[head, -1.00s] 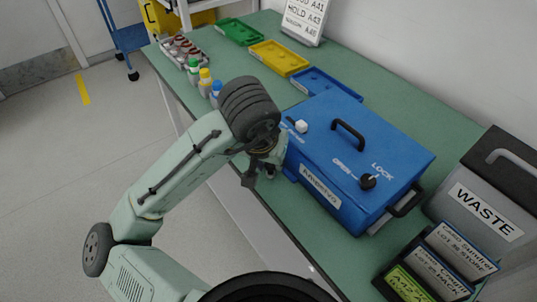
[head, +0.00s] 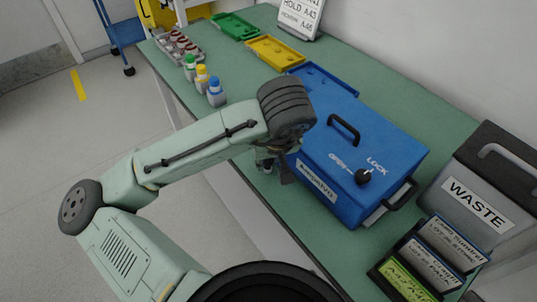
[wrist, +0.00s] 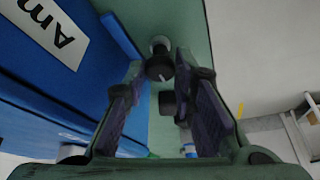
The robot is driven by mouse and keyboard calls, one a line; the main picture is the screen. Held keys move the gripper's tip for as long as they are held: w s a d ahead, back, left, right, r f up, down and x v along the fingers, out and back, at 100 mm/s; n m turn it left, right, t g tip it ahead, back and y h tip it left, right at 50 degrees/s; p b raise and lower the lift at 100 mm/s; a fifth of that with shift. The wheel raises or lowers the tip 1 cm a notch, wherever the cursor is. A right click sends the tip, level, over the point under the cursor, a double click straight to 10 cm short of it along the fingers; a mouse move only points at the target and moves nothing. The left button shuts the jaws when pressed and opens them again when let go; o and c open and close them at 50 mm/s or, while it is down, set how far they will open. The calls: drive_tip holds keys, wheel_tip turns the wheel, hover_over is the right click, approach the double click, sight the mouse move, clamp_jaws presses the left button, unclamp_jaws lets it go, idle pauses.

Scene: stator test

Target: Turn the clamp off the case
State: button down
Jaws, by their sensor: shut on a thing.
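The blue case (head: 385,138) lies on the green bench with its lid down. Its black dial (head: 363,176) sits between the words OPEN and LOCK. My gripper (head: 275,168) is low beside the case's left end, partly hidden by my wrist. In the wrist view, my gripper (wrist: 159,75) has its fingers on both sides of a dark round clamp knob (wrist: 160,68) with a pale mark, and is shut on it. The case (wrist: 55,105) fills the left there, with a blue ledge beside the fingers. How the clamp meets the case is hidden.
A grey WASTE bin (head: 490,195) and card holders (head: 430,260) stand right of the case. Blue, yellow (head: 275,52) and green (head: 235,27) trays, capped bottles (head: 202,78) and a parts tray (head: 178,46) lie behind. The bench's front edge runs under my arm.

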idle(0.3)
drive_tip(key=c, duration=1.3)
unclamp_jaws()
drive_tip(key=shift+c, duration=0.2)
drive_tip(key=v, duration=1.2)
